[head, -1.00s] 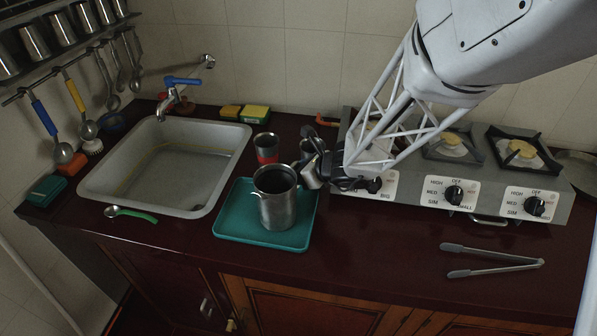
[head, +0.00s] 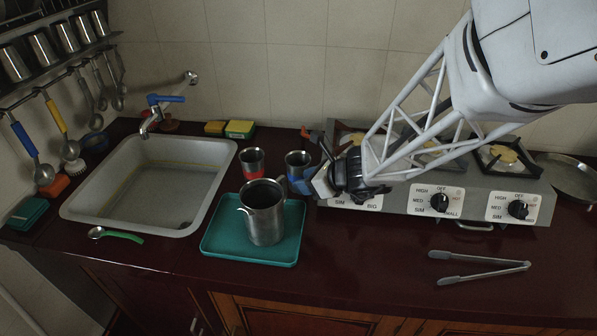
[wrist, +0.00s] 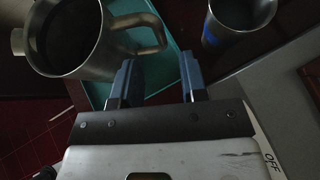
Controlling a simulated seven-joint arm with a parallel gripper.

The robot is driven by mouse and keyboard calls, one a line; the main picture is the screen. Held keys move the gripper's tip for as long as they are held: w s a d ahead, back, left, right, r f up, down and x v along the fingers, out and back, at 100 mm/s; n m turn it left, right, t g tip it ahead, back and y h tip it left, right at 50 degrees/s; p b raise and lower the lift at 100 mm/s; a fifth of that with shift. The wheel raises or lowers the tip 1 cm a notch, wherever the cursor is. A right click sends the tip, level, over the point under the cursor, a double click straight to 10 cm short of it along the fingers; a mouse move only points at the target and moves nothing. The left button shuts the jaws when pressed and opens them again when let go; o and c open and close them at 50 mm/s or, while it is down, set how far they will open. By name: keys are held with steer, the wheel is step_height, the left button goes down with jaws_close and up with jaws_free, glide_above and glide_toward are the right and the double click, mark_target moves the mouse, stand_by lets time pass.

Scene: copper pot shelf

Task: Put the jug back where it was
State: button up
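The steel jug (head: 264,212) stands upright on a teal tray (head: 222,243) on the dark red counter, left of my gripper (head: 311,166). The jug (wrist: 82,45) also shows at the upper left of the wrist view, its handle pointing towards my gripper (wrist: 158,64). My gripper is open, its two blue fingers apart with nothing between them. The jug's handle lies beyond the left finger and looks clear of it. A steel cup with a blue band (head: 297,163) stands close by my fingers; it also shows in the wrist view (wrist: 232,30).
A red-banded cup (head: 252,163) stands behind the tray. The sink (head: 150,190) is at the left and the stove (head: 465,197) at the right. Tongs (head: 480,268) lie in front of the stove. Counter in front of the cups, right of the tray, is clear.

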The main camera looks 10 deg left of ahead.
steer(key=v, duration=0.4)
steer(key=shift+s, duration=0.1)
stand_by(0.7)
steer(key=s+d+r+n+h, duration=0.5)
steer(key=s+d+r+n, duration=0.1)
steer(key=s+d+n, duration=0.5)
steer(key=s+d+r+n+g+h, duration=0.1)
steer(key=s+d+r+n+h, duration=0.4)
steer(key=s+d+n, duration=0.6)
steer(key=shift+r+g+h, duration=0.3)
steer(key=shift+r, duration=0.3)
steer(key=shift+s, duration=0.1)
